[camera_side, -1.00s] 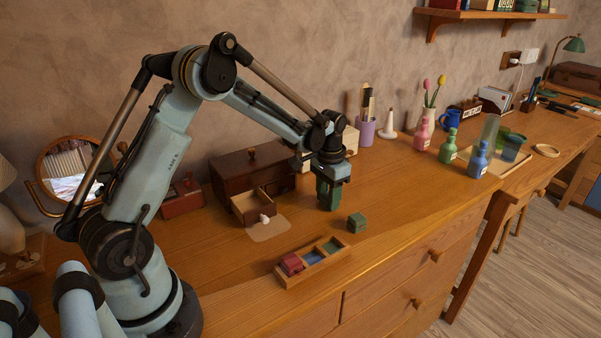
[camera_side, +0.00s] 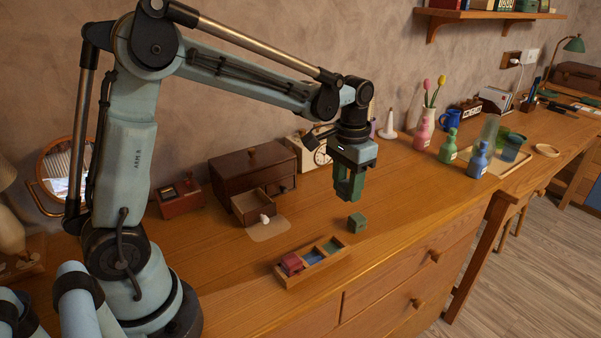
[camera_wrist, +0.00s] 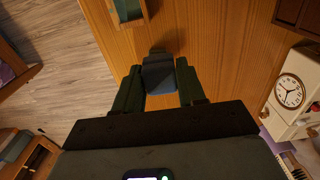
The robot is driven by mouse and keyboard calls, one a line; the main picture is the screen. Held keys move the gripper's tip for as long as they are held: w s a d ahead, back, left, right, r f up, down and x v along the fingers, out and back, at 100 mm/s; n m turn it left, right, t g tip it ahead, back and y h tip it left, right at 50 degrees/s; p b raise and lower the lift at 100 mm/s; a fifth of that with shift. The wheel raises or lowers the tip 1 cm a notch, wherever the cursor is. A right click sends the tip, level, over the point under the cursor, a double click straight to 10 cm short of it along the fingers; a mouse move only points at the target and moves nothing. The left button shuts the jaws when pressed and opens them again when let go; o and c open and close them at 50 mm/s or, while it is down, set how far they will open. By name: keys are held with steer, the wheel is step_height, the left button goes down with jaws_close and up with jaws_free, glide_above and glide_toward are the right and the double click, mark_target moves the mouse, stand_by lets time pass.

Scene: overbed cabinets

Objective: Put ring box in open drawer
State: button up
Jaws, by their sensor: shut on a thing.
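My gripper (camera_side: 349,186) is raised above the desk. In the wrist view its two fingers (camera_wrist: 159,90) stand either side of a small dark blue-grey box, apparently the ring box (camera_wrist: 158,79), and are shut on it. The fingers hide this box in the side view. The open drawer (camera_side: 243,209) sticks out from a dark brown cabinet (camera_side: 243,166), left of my gripper; it has a pale knob (camera_side: 265,218). The visible part of its inside looks empty.
A white clock (camera_side: 321,156) stands behind the gripper. Bottles (camera_side: 447,148) stand to the right.

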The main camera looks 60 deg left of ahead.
steer(key=shift+s+d+r, duration=0.3)
steer(key=shift+d+r, duration=0.2)
steer(key=shift+d, duration=0.2)
steer(key=shift+s+r+n, duration=0.2)
steer(key=shift+s+n, duration=0.1)
steer(key=shift+n, duration=0.1)
steer(key=s+a+n, duration=0.3)
steer(key=s+n, duration=0.4)
steer(key=n, duration=0.2)
steer(key=s+a+n, duration=0.3)
steer(key=s+n, duration=0.3)
steer(key=n, duration=0.2)
glide_toward(254, 202)
steer(key=d, duration=0.1)
steer(key=s+d+f, duration=0.1)
steer(key=d+f, duration=0.1)
steer(key=d, duration=0.1)
steer(key=shift+s+f, duration=0.1)
steer(key=shift+s, duration=0.25)
steer(key=shift+f, duration=2.1)
steer(key=shift+f, duration=0.15)
